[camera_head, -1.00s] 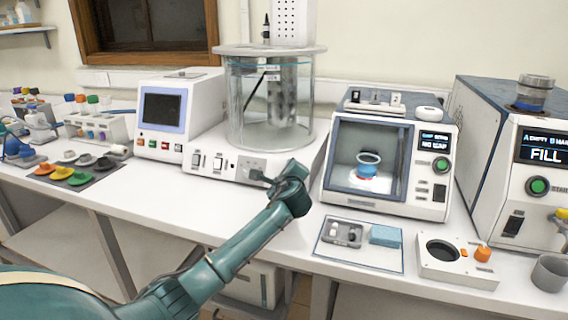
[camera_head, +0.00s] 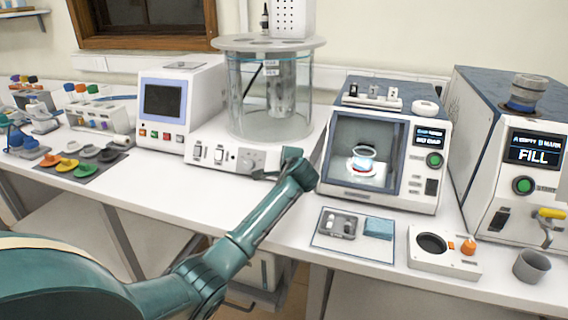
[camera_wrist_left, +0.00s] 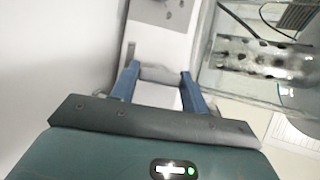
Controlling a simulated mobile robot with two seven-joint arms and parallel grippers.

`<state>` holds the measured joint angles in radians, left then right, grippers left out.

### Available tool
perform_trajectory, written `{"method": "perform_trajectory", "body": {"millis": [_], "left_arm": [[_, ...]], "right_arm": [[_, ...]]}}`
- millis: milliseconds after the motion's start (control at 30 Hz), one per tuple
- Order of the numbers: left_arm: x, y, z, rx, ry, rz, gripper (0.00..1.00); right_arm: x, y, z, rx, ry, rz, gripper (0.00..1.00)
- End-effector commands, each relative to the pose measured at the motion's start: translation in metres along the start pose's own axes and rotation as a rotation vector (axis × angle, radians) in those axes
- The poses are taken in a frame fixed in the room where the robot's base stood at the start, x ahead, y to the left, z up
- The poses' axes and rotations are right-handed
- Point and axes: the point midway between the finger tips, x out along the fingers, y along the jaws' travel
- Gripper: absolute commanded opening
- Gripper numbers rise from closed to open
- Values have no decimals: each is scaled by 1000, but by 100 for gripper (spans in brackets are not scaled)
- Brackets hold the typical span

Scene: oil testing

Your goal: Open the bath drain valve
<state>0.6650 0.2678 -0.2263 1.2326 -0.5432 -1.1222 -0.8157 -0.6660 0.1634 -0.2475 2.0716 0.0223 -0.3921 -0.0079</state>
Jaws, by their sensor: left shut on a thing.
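The glass bath (camera_head: 240,105) stands on a white base with switches and a grey valve plate (camera_head: 247,158) on its front. My left gripper (camera_head: 264,175) is at this front panel, just right of the plate, with its wrist hiding part of the base. In the left wrist view, my left gripper's two blue fingers (camera_wrist_left: 160,76) are shut on a small grey piece, which I take to be the valve handle. The valve plate (camera_wrist_left: 158,12) and the perforated cylinder in the bath also show there. The handle's exact angle is hard to tell. My right gripper is not in view.
Left of the bath is a white unit with a dark screen (camera_head: 165,95). Right is a chamber device (camera_head: 388,206) with a lit vessel inside, then a FILL machine (camera_head: 478,185). A mat with a small tray and blue cloth (camera_head: 378,228) lies in front.

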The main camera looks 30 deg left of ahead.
Motion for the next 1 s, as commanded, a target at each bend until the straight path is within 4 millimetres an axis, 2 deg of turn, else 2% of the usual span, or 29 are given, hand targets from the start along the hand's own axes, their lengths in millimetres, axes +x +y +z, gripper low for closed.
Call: {"method": "perform_trajectory", "body": {"millis": [333,367,600,867,1000], "left_arm": [[0,1,0,-6,-1,4,23],[0,1,0,-6,-1,4,48],[0,0,0,-4,0,2,67],[-1,0,0,-3,0,1,67],[-11,0,0,-2,2,0,67]], "right_arm": [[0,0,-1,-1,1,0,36],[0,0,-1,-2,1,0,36],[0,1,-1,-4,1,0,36],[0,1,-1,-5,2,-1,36],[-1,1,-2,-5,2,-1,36]]}}
